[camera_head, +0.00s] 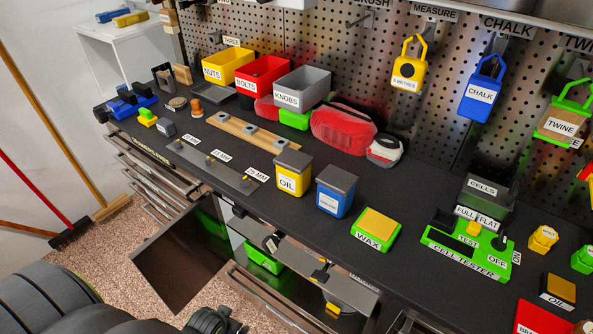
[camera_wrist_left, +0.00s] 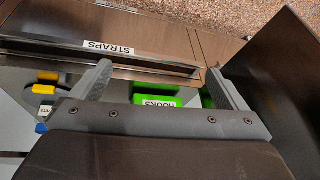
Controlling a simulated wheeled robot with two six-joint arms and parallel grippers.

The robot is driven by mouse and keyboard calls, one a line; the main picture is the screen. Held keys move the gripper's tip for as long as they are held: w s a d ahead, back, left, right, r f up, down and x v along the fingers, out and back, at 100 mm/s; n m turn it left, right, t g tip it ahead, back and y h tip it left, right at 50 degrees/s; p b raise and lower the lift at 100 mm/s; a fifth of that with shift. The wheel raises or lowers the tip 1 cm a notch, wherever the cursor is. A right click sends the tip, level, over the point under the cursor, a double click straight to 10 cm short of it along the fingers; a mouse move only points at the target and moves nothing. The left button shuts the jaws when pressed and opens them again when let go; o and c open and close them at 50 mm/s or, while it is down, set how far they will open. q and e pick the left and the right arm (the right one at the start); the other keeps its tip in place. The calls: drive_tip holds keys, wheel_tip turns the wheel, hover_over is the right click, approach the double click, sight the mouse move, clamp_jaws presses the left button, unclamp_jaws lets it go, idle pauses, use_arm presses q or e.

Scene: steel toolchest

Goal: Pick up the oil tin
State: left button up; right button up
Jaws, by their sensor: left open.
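The oil tin (camera_head: 290,178) is a yellow box-shaped tin with a dark grey top and a white OIL label. It stands upright on the dark worktop, left of a similar blue tin (camera_head: 336,192). A second, lower item with an OIL label (camera_head: 557,291) sits at the far right. My left gripper (camera_wrist_left: 158,70) is open in the left wrist view, its two fingers spread, with nothing seen held between them. The oil tin does not show in that view. My right gripper is in neither view.
A wax block (camera_head: 376,231) and a green cell tester (camera_head: 468,255) sit to the right. Yellow, red and grey bins (camera_head: 303,88) stand behind. Below the worktop, a cabinet stands open, and a green HOOKS box (camera_wrist_left: 158,100) lies below my left gripper.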

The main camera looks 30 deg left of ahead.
use_arm(q)
drive_tip(key=w+d+r+m+t+h+p, duration=0.1)
drive_tip(key=w+d+r+t+p, duration=0.3)
drive_tip(key=r, duration=1.2)
drive_tip(key=w+a+r+t+h, duration=0.15)
drive_tip(key=w+r, duration=0.35)
drive_tip(key=r, duration=1)
drive_tip(key=w+d+r+m+t+h+p, duration=0.1)
drive_tip(key=w+d+r+t+p, duration=0.25)
drive_tip(key=r, duration=1.25)
approach(294, 161)
drive_tip(key=shift+y, duration=0.25)
drive_tip(key=x, duration=0.5)
drive_tip(key=shift+w+f, duration=0.35)
drive_tip(key=shift+w, duration=0.1)
drive_tip(key=shift+w+f+p, duration=0.3)
drive_tip(key=shift+w+p, duration=0.05)
drive_tip(key=shift+w, duration=0.3)
drive_tip(key=p+x, duration=0.1)
drive_tip(key=x, duration=0.2)
drive_tip(key=shift+s+a, duration=0.1)
drive_tip(key=shift+w+f, duration=0.35)
drive_tip(key=shift+w, duration=0.1)
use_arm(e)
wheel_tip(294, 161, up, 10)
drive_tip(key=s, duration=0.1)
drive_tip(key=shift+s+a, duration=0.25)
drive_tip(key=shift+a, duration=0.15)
